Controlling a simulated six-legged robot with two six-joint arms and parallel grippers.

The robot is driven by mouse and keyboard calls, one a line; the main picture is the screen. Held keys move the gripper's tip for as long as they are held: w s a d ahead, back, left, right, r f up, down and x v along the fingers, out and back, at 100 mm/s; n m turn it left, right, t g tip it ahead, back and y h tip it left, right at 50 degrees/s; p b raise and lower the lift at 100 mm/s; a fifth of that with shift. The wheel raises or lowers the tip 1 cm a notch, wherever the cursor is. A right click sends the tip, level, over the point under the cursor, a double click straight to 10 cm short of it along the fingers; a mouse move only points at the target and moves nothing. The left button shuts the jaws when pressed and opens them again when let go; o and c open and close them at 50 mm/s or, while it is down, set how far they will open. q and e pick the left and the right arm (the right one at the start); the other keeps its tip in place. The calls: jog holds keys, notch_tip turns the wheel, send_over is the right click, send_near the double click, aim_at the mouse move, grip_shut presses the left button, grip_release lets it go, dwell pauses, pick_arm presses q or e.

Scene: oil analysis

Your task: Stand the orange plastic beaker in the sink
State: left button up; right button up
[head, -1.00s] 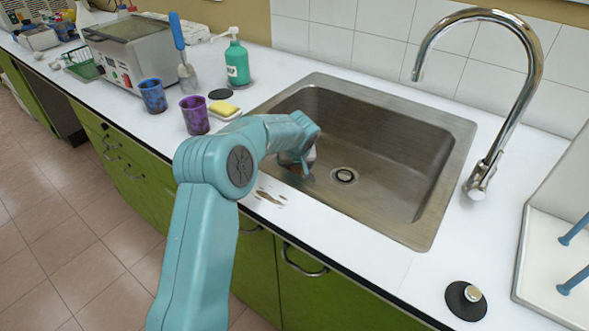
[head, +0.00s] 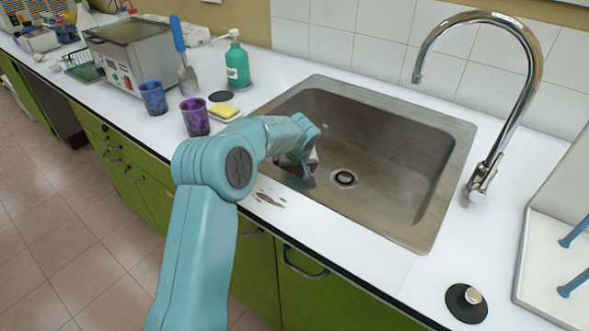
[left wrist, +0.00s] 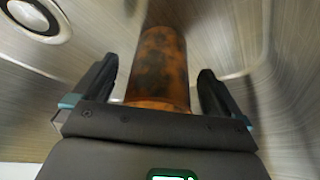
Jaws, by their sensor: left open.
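The orange plastic beaker (left wrist: 160,65), mottled with dark patches, shows in the left wrist view inside the steel sink (head: 455,180). My left gripper (left wrist: 156,70) is open, with one finger on each side of the beaker and a visible gap at each side. In the head view my left gripper (head: 298,172) is down in the sink's near left part, left of the drain (head: 344,178). My arm and gripper hide the beaker there. I cannot tell whether its base rests flat on the sink floor. My right gripper is not in view.
Brown stains (head: 268,199) mark the front counter.

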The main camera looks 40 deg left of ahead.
pick_arm(q)
jog(key=v, duration=1.1)
jog(key=shift+s, duration=0.15)
jog(key=shift+d, duration=0.1)
